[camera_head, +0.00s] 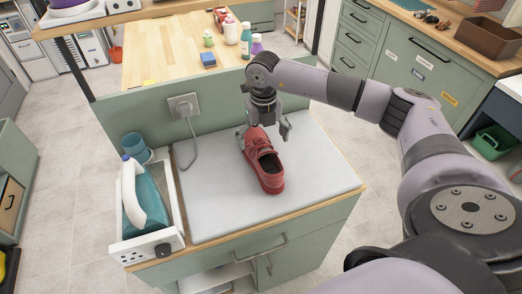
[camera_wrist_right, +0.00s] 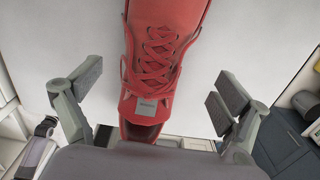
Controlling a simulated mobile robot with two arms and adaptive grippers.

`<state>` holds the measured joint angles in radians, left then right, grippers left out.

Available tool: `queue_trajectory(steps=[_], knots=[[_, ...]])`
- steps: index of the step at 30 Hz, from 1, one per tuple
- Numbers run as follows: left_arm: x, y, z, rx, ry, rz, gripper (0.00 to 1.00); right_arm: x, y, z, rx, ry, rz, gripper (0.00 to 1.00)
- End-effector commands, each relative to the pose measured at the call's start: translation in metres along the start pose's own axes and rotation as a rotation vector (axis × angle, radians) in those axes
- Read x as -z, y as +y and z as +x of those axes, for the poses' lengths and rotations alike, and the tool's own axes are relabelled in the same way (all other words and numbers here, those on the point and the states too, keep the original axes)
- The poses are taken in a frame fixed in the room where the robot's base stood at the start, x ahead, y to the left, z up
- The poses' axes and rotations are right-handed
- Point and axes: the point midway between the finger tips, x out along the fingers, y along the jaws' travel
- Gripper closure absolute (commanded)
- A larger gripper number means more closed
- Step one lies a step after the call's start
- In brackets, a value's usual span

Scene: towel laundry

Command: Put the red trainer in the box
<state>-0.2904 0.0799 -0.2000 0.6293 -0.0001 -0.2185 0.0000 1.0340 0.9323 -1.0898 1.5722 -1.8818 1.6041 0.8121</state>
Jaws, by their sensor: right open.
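The red trainer (camera_head: 264,160) lies on the white top of the counter (camera_head: 215,200) in the head view. It points up and slightly left, with its opening towards the front. My right gripper (camera_head: 264,133) is over the trainer's far end, with its fingers spread on either side. In the right wrist view the trainer (camera_wrist_right: 158,60) runs between the open fingers of my right gripper (camera_wrist_right: 155,100), with its laces and tongue in sight and a clear gap on both sides. The box cannot be made out for certain in these views. My left gripper is out of view.
A white tray (camera_head: 150,245) with a teal bottle (camera_head: 150,200) is at the counter's left edge, by a blue cup (camera_head: 134,145). A socket with a cable (camera_head: 185,106) is on the back panel. Several bottles and a blue sponge (camera_head: 208,60) are on the wooden table beyond. The white top is free around the trainer.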

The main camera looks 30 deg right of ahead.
Motion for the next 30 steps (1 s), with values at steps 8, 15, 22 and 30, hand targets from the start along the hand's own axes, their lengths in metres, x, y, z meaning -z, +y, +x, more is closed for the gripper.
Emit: queue_trajectory(steps=[8,15,22,30], knots=[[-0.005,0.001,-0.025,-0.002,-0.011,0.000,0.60,-0.001,0.006,0.037,0.000,0.005,0.001,0.06],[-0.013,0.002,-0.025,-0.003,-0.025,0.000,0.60,-0.002,0.006,0.048,0.000,0.001,-0.001,0.06],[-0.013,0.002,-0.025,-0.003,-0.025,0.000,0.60,-0.002,0.006,0.048,0.000,0.001,-0.001,0.15],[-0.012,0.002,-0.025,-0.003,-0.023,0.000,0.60,-0.002,0.006,0.048,0.000,0.001,0.000,0.33]])
